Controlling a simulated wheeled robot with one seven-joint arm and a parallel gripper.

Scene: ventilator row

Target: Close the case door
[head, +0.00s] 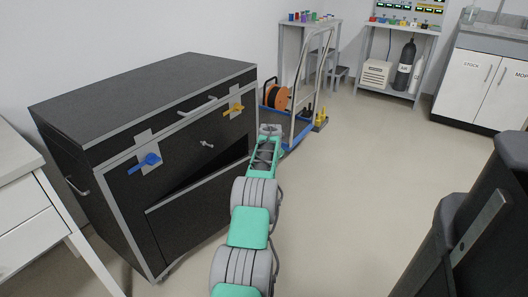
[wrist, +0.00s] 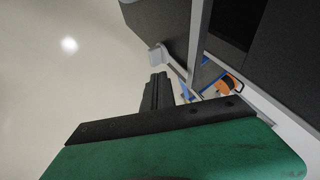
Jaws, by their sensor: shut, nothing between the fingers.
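The black case (head: 160,85) with grey metal edges stands at the left of the head view. Its lower front door panel (head: 195,220) stands ajar, with a dark wedge-shaped gap above its upper edge. A blue latch (head: 150,161) and a yellow latch (head: 234,110) sit on the front above it. My gripper (head: 269,130) is beside the case's right front edge, partly hidden by my own arm. In the wrist view its dark fingers (wrist: 157,92) are together and empty. Dark panels with grey edging (wrist: 275,60) show close by at the upper right; contact cannot be told.
A blue trolley (head: 292,138) with a tall grey handle and an orange cable reel (head: 276,96) stands just beyond my gripper. A white desk (head: 25,205) is at the left, close to the case. The floor (head: 350,170) to the right is open.

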